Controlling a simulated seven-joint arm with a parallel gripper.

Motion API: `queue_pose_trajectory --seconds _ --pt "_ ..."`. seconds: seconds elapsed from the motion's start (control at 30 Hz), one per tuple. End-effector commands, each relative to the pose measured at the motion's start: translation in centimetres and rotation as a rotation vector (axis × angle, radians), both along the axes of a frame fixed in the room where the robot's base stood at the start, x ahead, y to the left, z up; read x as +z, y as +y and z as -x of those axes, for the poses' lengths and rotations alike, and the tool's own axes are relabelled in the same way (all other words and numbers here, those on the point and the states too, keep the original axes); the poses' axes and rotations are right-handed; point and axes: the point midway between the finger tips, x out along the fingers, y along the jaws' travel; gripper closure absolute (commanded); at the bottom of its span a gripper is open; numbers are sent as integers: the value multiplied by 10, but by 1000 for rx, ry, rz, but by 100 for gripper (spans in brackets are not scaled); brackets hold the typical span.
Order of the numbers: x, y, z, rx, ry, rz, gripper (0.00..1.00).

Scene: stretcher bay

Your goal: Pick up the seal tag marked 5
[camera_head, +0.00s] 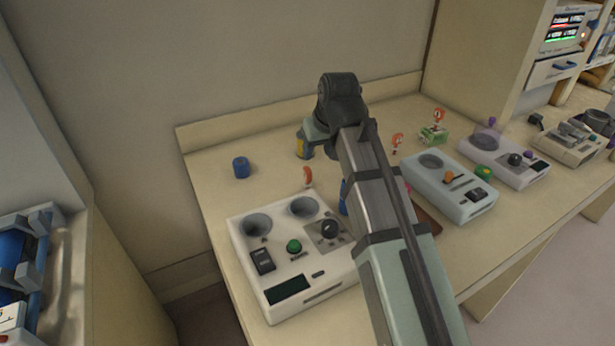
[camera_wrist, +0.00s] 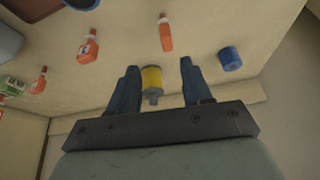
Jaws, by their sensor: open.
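Several red-orange seal tags with white labels are on the bench; their numbers are too small to read, so I cannot tell which is 5. In the head view, one tag (camera_head: 308,176) is behind the near white device, another (camera_head: 397,140) is right of my arm, and a third (camera_head: 438,117) is by a green-and-white box. The wrist view shows one tag (camera_wrist: 165,32) beyond the fingertips and others (camera_wrist: 88,48) (camera_wrist: 38,82) to the left. My gripper (camera_wrist: 158,68) is open above the bench. A yellow-and-blue cylinder (camera_wrist: 152,80) shows between its fingers, apparently not gripped.
A blue cylinder (camera_head: 241,167) stands at the bench's left. The near white device (camera_head: 288,262) with two cups fills the front; a grey-green device (camera_head: 450,190) and others stand to the right. The wall edges the back. My arm hides the bench middle.

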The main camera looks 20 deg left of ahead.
Motion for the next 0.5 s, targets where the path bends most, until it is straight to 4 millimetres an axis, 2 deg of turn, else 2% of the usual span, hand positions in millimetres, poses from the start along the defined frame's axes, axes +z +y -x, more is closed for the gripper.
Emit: queue_pose_trajectory --seconds 0.17,0.5 --pt "-1 7 9 14 7 24 51" --pt "-40 17 -4 14 7 24 51"
